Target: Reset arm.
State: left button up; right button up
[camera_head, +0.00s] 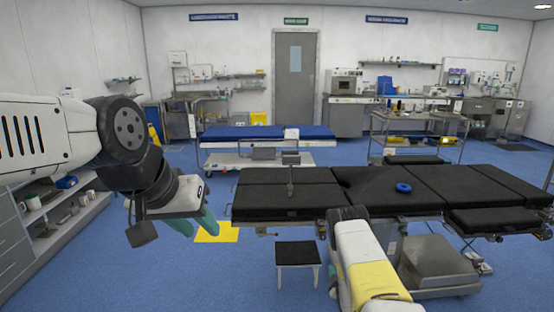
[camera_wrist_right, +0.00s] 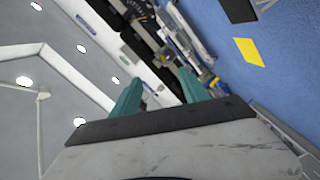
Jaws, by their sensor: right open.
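My left arm comes in from the left in the head view, bent at a black joint. Its left gripper (camera_head: 199,224) points down, with two teal fingers apart and nothing seen between them, left of the black operating table (camera_head: 285,198). My right arm (camera_head: 362,255), white and yellow, rises from the bottom of the head view in front of the table; its gripper cannot be made out there. In the tilted right wrist view, my right gripper (camera_wrist_right: 160,92) shows two teal fingers wide apart with nothing between them.
A blue ring (camera_head: 403,188) lies on the operating table. A small black-topped stool (camera_head: 298,253) stands in front of it. A blue-topped trolley (camera_head: 262,133) is behind. Shelves (camera_head: 65,220) stand at left. A yellow floor patch (camera_head: 216,232) lies near my left gripper.

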jog(key=w+d+r+m+g+h, duration=0.1)
jog(key=w+r+m+g, duration=0.15)
jog(key=r, duration=1.05)
jog(key=w+r+m+g+h, duration=0.1)
jog(key=w+r+m+g, duration=0.2)
jog(key=r, duration=0.9)
jog(key=s+a+r+m+y, duration=0.25)
jog(key=s+r, duration=0.35)
jog(key=r, duration=0.4)
jog(key=s+a+r+m+g+y, duration=0.1)
jog(key=s+a+r, duration=0.3)
jog(key=s, duration=0.5)
jog(key=s+a+r+m+g, duration=0.1)
jog(key=s+r+m+g, duration=0.1)
jog(key=s+r, duration=0.65)
jog(key=s+a+f+g, duration=0.1)
jog(key=s+a+g, duration=0.1)
jog(key=s, duration=1.9)
jog(key=shift+a+m+g+y, duration=0.3)
jog(key=shift+a+g+y, duration=0.05)
jog(key=shift+a, duration=0.05)
